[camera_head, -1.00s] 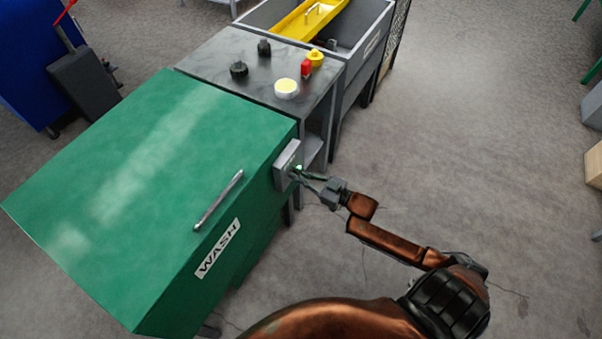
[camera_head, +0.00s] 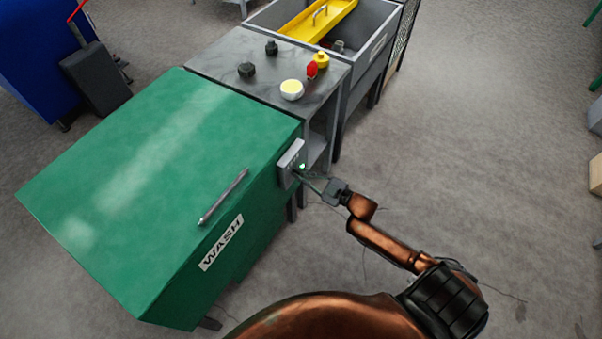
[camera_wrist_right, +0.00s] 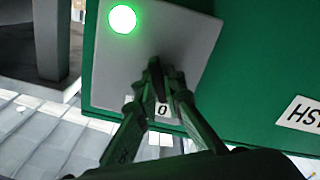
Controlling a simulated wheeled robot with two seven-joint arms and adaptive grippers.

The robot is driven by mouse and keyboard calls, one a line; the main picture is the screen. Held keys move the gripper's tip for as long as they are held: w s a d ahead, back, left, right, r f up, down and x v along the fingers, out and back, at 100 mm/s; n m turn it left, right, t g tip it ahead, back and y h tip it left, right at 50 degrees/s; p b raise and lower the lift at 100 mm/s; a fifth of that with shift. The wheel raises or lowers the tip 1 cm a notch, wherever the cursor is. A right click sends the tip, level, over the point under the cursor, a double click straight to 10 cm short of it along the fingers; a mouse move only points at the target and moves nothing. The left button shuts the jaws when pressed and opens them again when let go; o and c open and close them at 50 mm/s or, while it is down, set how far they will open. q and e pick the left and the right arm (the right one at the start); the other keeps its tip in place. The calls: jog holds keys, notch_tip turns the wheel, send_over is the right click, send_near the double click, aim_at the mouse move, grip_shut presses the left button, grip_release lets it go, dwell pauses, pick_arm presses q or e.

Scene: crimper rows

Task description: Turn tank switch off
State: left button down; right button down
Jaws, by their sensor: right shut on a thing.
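The green wash tank (camera_head: 150,170) has a lid with a bar handle (camera_head: 222,197) and a WASH label (camera_head: 221,243). A grey switch plate (camera_head: 288,160) is on its right side. In the right wrist view the plate (camera_wrist_right: 190,50) carries a lit green lamp (camera_wrist_right: 122,19) and a "0" mark (camera_wrist_right: 162,110). My right gripper (camera_wrist_right: 155,72) is shut at the middle of the plate, on the switch. The fingers hide most of the switch, so its position cannot be told. In the head view the right gripper (camera_head: 307,178) is at the plate. My left gripper is out of view.
A dark bench (camera_head: 225,60) beside the tank holds black knobs, a white-and-yellow round item (camera_head: 291,89), a red item and a yellow item. A grey sink (camera_head: 372,45) with a yellow tray (camera_head: 315,20) stands beyond.

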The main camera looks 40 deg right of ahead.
jog(key=shift+d+f, duration=0.1)
jog(key=c, duration=2)
grip_release()
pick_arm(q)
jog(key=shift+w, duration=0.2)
pick_arm(e)
jog(key=shift+s, duration=0.1)
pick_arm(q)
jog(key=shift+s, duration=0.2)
pick_arm(e)
jog(key=v, duration=1.1)
jog(key=shift+s+d, duration=0.1)
jog(key=shift+s, duration=0.3)
